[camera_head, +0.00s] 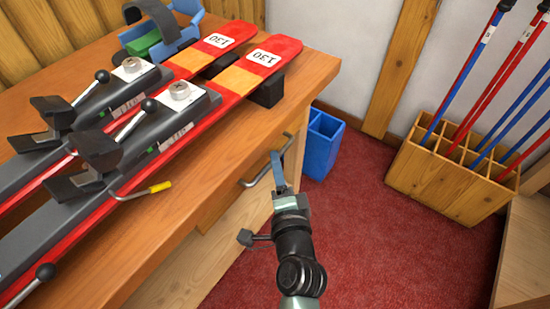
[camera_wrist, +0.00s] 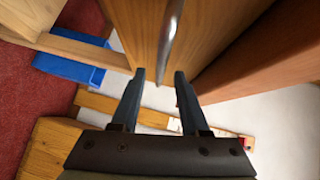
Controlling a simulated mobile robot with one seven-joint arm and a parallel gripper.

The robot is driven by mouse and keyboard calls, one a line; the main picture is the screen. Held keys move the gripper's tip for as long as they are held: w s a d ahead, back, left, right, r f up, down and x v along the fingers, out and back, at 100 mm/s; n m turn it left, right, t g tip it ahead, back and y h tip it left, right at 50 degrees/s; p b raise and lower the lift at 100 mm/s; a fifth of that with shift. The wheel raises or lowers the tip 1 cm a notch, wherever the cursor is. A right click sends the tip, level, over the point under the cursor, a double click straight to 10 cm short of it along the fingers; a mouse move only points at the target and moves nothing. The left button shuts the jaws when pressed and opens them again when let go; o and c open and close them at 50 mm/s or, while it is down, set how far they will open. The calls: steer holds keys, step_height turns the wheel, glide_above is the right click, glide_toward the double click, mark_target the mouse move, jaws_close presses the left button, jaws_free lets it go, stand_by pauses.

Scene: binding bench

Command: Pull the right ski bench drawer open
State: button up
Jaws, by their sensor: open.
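The wooden ski bench (camera_head: 115,235) fills the left of the head view. The right drawer's front (camera_head: 232,196) is on its side facing me, below the top, with a metal bar handle (camera_head: 262,165). My gripper (camera_head: 276,160) is at the handle's right end. In the wrist view, the handle (camera_wrist: 170,38) runs down from the top edge, and its lower end shows between the two fingertips of my open gripper (camera_wrist: 159,76). The drawer front (camera_wrist: 205,35) lies behind the handle. I cannot tell whether the fingers touch the handle.
Two red skis (camera_head: 250,75) lie clamped on the bench top, with a yellow-tipped lever (camera_head: 158,187) near the front edge. A blue bin (camera_head: 322,143) stands beyond the bench's end. A wooden pole rack (camera_head: 440,180) is at the right. Red carpet (camera_head: 360,225) between is clear.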

steer(key=shift+w+a+f+b, duration=0.1)
steer(key=shift+w+a+b, duration=0.05)
steer(key=shift+w, duration=0.7)
steer(key=shift+w+a+f+b, duration=0.1)
steer(key=shift+w+b, duration=0.05)
steer(key=shift+w, duration=0.7)
jaws_close()
